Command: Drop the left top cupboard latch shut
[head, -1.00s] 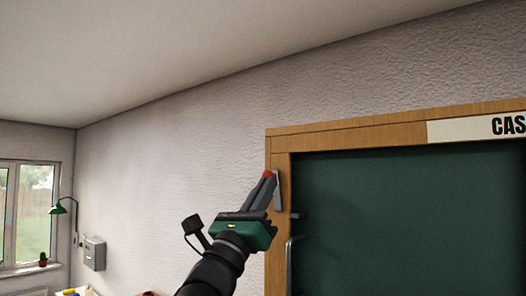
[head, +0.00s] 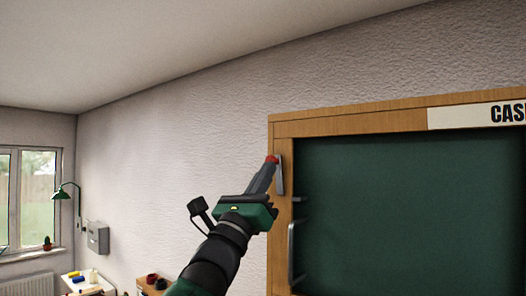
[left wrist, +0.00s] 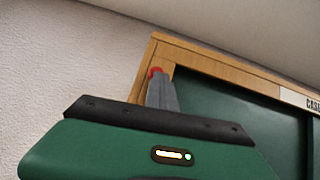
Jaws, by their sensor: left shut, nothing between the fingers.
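The cupboard (head: 281,220) has a wooden frame and a dark green door panel (head: 400,200). A grey metal latch bar (head: 280,178) hangs near the top of its left upright. My left gripper (head: 272,160) is shut and empty, its red fingertips at the latch's upper left side. I cannot tell whether they touch it. In the left wrist view the shut red fingertips (left wrist: 156,73) overlap the frame's top left corner (left wrist: 150,52). The latch cannot be made out there. My right gripper is not in view.
A long grey handle (head: 291,252) stands out below the latch, on the door's left side. A white sign (head: 470,116) is on the top rail. A textured wall (head: 170,150) lies to the left. A green lamp (head: 64,190) and window are far left.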

